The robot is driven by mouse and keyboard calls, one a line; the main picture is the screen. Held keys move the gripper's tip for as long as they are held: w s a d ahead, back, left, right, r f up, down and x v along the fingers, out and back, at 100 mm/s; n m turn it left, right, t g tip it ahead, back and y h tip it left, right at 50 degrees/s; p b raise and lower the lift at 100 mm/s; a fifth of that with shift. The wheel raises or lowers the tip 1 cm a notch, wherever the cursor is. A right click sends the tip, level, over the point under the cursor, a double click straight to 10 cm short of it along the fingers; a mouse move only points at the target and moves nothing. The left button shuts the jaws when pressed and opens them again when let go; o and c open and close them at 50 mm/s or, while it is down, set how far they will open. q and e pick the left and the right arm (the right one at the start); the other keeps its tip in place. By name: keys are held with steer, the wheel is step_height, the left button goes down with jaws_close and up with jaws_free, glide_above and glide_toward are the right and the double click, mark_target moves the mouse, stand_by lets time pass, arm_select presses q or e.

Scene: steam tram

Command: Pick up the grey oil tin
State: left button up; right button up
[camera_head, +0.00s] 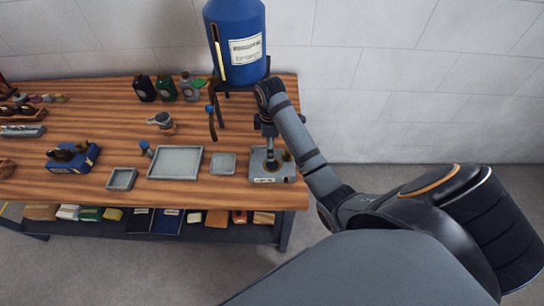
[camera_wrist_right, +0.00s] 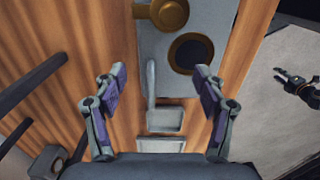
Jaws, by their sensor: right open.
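A small grey tin (camera_head: 188,88) with a reddish top, which looks like the grey oil tin, stands in the row at the back of the bench, left of the blue tank. A dark green tin (camera_head: 166,88) and a black tin (camera_head: 143,89) stand beside it. My right gripper (camera_head: 268,150) is over the grey block at the bench's right end, well apart from the tins. In the wrist view my right gripper (camera_wrist_right: 162,88) is open, with nothing between its fingers. My left gripper (camera_wrist_right: 283,76) shows small over the floor, its prongs seemingly apart.
A big blue tank (camera_head: 235,45) stands on dark legs at the back right. The grey block (camera_head: 284,171) has a brass knob and a dark round opening. Grey trays (camera_head: 152,175) lie along the front.

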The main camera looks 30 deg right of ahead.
steer(key=shift+w+f, duration=0.35)
steer(key=shift+f, duration=0.3)
steer(key=shift+f+b, duration=0.8)
steer(key=shift+b, duration=0.05)
steer(key=shift+s+f+b, duration=0.15)
steer(key=shift+f+b, duration=0.5)
steer(key=shift+b, duration=0.1)
steer(key=shift+w+f+p, duration=0.25)
steer(key=shift+f+p, duration=0.05)
steer(key=shift+f, duration=0.7)
steer(key=shift+s+r, duration=0.1)
steer(key=shift+s, duration=0.1)
steer(key=c, duration=0.4)
arm_select(q)
steer(key=w+f, duration=0.2)
steer(key=f, duration=0.1)
steer(key=shift+w+d+f, duration=0.15)
steer(key=shift+w+f, duration=0.05)
steer(key=shift+w, duration=0.1)
arm_select(e)
jaws_close()
